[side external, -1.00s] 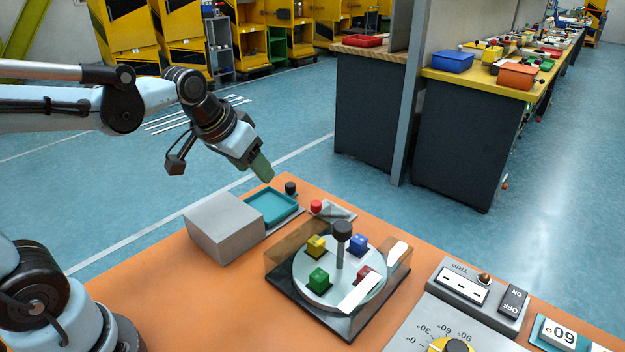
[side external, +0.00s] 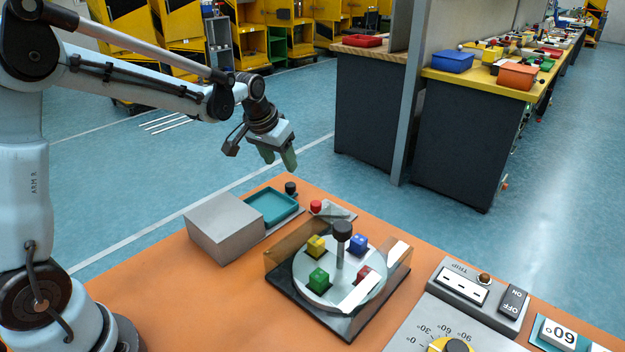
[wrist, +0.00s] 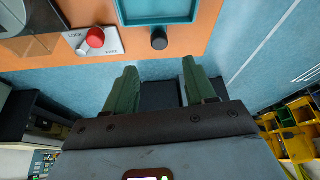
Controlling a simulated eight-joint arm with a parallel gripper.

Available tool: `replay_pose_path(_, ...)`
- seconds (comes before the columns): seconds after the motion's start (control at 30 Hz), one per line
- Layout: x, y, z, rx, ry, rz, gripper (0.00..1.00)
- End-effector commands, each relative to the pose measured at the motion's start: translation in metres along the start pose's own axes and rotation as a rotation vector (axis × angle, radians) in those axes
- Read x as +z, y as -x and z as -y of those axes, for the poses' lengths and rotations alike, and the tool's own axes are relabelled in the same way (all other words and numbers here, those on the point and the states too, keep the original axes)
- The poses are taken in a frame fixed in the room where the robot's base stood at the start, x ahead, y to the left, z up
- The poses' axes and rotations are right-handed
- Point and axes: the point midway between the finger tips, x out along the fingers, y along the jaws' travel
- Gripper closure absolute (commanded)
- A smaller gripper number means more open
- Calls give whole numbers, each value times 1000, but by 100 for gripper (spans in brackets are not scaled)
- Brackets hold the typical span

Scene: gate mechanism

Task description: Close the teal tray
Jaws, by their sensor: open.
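The teal tray (side external: 272,206) sticks out of the grey housing (side external: 224,228) on the orange table, pulled out to the right of the housing. A black knob (side external: 290,188) stands just beyond the tray's outer end. My gripper (side external: 279,160) is open and empty, above and beyond the knob, with its green fingers pointing down. In the wrist view the tray (wrist: 158,14) shows at the top edge, partly cut off. The black knob (wrist: 159,39) lies between the tray and the spread fingers of my gripper (wrist: 158,80), apart from both.
A red knob (side external: 316,206) on a plate marked LOCK stands right of the tray. A round turntable (side external: 325,285) with coloured cubes and a black-topped post sits in the middle of the table. A control panel (side external: 480,295) is at the right.

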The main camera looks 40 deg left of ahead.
Motion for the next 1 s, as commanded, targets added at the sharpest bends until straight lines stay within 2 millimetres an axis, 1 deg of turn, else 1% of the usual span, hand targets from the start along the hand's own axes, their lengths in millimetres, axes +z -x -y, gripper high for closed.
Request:
replay_pose_path(0.03, 0, -9, 0, 0, 0, 0, 45)
replay_pose_path(0.2, 0, -37, 0, 0, 0, -1, 45)
replay_pose_path(0.4, 0, -64, 0, 0, 0, -1, 45)
replay_pose_path(0.5, 0, -74, 0, 0, 0, -1, 45)
replay_pose_path(0.7, 0, -84, 0, 0, 0, -1, 45)
replay_pose_path(1.0, 0, -86, 0, 0, 0, -1, 45)
